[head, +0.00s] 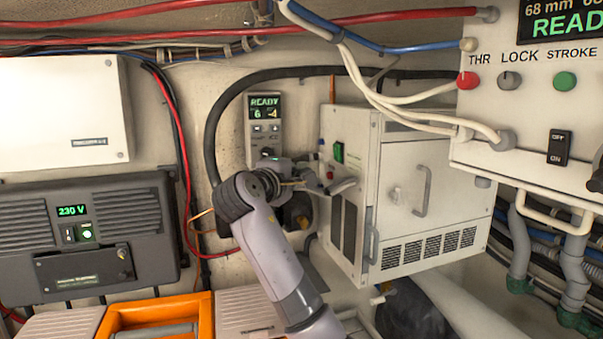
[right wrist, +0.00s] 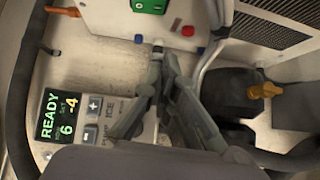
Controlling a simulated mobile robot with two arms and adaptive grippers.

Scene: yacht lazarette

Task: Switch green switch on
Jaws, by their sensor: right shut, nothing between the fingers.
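A green switch (head: 338,152) sits on the narrow left side of a white cabinet (head: 400,190). In the right wrist view, the green switch (right wrist: 148,5) is cut off by the top edge, beyond my fingertips. Its on or off position is too small to tell. My right gripper (head: 343,186) is shut and empty, in front of the cabinet's left side, below the switch and apart from it in the picture. In the right wrist view the fingers (right wrist: 160,60) come together, with small red and blue knobs near their tips. My left gripper is not in view.
A control unit with a READY display (head: 265,120) hangs left of the cabinet. A panel at right carries a green button (head: 565,81) and a black rocker (head: 559,147). Cables (head: 215,125) hang around.

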